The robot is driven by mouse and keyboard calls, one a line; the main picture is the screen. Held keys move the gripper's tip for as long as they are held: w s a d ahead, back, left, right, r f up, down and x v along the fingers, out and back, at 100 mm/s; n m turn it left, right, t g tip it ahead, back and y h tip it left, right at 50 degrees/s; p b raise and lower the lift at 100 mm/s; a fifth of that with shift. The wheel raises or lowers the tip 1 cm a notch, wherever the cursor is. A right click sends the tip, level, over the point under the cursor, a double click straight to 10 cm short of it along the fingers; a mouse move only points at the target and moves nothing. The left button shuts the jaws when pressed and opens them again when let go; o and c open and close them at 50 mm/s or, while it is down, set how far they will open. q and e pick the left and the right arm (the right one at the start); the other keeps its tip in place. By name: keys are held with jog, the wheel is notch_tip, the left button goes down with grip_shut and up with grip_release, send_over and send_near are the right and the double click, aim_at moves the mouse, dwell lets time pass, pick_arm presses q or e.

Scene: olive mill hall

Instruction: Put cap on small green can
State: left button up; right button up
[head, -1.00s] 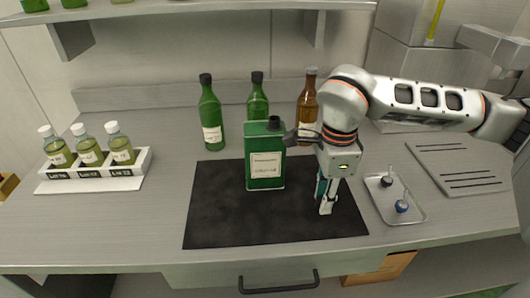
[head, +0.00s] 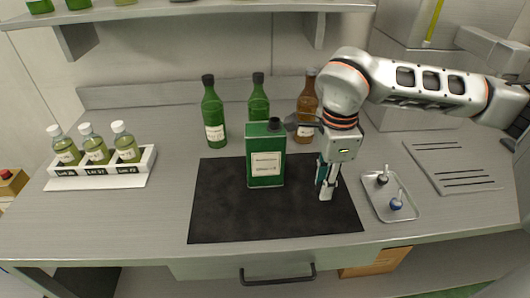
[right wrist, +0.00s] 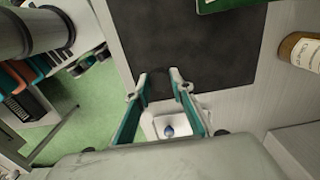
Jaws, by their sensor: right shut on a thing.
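A green rectangular can (head: 265,170) with a pale label and a dark neck on top stands upright on the black mat (head: 225,220). My right gripper (head: 325,193) hangs over the right part of the mat, to the right of the can and apart from it. It points down. In the right wrist view its fingertips (right wrist: 159,80) are shut on a small dark cap (right wrist: 158,88), which is hard to make out against the mat. The can shows only as a green edge (right wrist: 232,4) at the top of that view. My left gripper is not in view.
Green bottles (head: 212,112) and a brown bottle (head: 306,105) stand behind the can. A white rack (head: 145,165) holds small bottles at left. The mat's front is clear.

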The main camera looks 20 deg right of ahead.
jog(key=shift+r+p, duration=1.6)
jog(key=shift+r, duration=0.85)
